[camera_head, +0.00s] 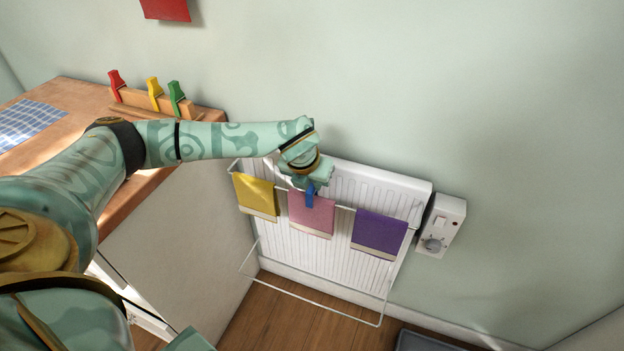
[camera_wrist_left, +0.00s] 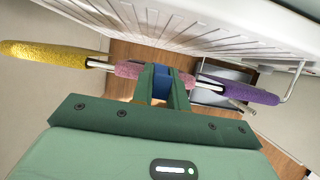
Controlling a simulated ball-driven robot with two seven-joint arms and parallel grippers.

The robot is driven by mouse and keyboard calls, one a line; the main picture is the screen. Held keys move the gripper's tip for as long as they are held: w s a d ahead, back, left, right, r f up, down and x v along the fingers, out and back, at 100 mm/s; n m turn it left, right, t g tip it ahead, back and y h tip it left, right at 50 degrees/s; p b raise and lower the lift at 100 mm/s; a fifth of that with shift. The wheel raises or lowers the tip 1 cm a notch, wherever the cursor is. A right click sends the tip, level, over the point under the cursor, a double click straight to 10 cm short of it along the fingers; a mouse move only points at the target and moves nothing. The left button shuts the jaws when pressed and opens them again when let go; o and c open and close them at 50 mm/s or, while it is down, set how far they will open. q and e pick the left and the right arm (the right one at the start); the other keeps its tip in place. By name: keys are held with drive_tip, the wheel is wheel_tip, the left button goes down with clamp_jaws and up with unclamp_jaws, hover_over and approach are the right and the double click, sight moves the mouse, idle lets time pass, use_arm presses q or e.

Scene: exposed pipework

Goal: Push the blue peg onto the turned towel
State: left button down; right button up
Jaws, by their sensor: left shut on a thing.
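My left gripper (camera_head: 309,190) is shut on the blue peg (camera_head: 310,199) and points down at the top edge of the pink towel (camera_head: 311,214). In the left wrist view the blue peg (camera_wrist_left: 160,84) sits between the green fingers, in line with the pink towel (camera_wrist_left: 128,70). I cannot tell how far the peg is over the towel's edge. The pink towel hangs on a white rack (camera_head: 342,207) between a yellow towel (camera_head: 255,194) and a purple towel (camera_head: 379,233). My right gripper is not in view.
The rack hangs at a white radiator (camera_head: 408,196). A control box (camera_head: 441,227) is on the wall to its right. Red, yellow and green pegs (camera_head: 155,92) stand on a wooden holder on the counter (camera_head: 66,99), near a blue checked cloth (camera_head: 27,123). A grey tray (camera_head: 425,342) is on the floor.

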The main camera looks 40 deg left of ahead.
use_arm(q)
drive_tip(key=shift+f, duration=0.65)
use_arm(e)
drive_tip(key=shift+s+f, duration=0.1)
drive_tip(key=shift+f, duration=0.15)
use_arm(q)
drive_tip(key=c, duration=1.3)
unclamp_jaws()
drive_tip(key=shift+r, duration=0.15)
drive_tip(key=shift+r+p, duration=2.7)
drive_tip(key=shift+r, duration=0.8)
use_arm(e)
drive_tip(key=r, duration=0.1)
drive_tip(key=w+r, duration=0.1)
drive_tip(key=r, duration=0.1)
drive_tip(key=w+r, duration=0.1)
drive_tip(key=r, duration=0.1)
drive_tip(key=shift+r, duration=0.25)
use_arm(q)
drive_tip(key=shift+f, duration=0.1)
